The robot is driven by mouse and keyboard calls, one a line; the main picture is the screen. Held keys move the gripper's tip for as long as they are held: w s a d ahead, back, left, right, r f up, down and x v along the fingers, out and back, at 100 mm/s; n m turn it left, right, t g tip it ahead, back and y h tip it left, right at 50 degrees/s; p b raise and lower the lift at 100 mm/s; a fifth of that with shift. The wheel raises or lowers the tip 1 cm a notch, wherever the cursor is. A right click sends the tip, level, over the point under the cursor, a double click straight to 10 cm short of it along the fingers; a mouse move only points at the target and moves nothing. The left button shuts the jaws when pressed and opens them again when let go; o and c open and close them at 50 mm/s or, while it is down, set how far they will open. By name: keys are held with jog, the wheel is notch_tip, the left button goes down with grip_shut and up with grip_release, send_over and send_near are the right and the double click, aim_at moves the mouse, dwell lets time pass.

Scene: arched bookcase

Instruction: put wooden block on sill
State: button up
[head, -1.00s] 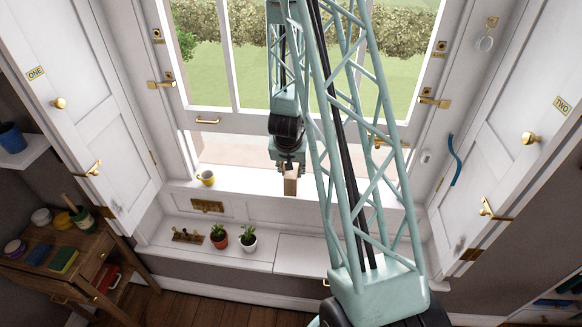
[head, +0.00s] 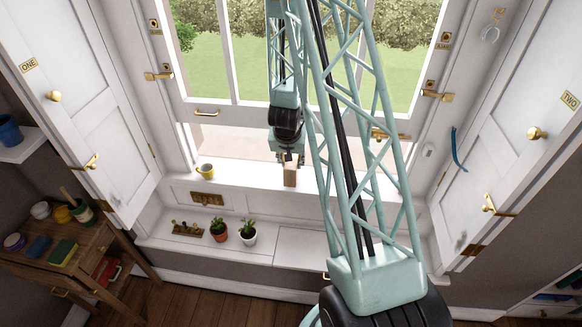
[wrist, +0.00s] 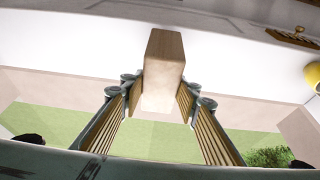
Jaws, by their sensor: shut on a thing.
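The wooden block (head: 290,175) is a pale upright box held in my gripper (head: 289,160). In the wrist view the block (wrist: 162,75) sits between the two slatted fingers of my gripper (wrist: 160,95), which are shut on its sides. The white sill (head: 245,175) runs below the raised window. The block appears over the sill's middle, right of the yellow cup. I cannot tell whether its base touches the sill. The sill also fills a white band behind the block in the wrist view (wrist: 75,55).
A yellow cup (head: 205,171) stands on the sill's left part; its edge shows in the wrist view (wrist: 313,75). The sill between cup and block is clear.

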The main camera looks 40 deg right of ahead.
jog(key=shift+f+b, duration=0.55)
jog(key=shift+f, duration=0.55)
jog(key=shift+f, duration=0.1)
jog(key=o, duration=1)
jog(key=shift+v, duration=1)
jog(key=shift+p+v, duration=1.15)
jog(key=shift+v, duration=4)
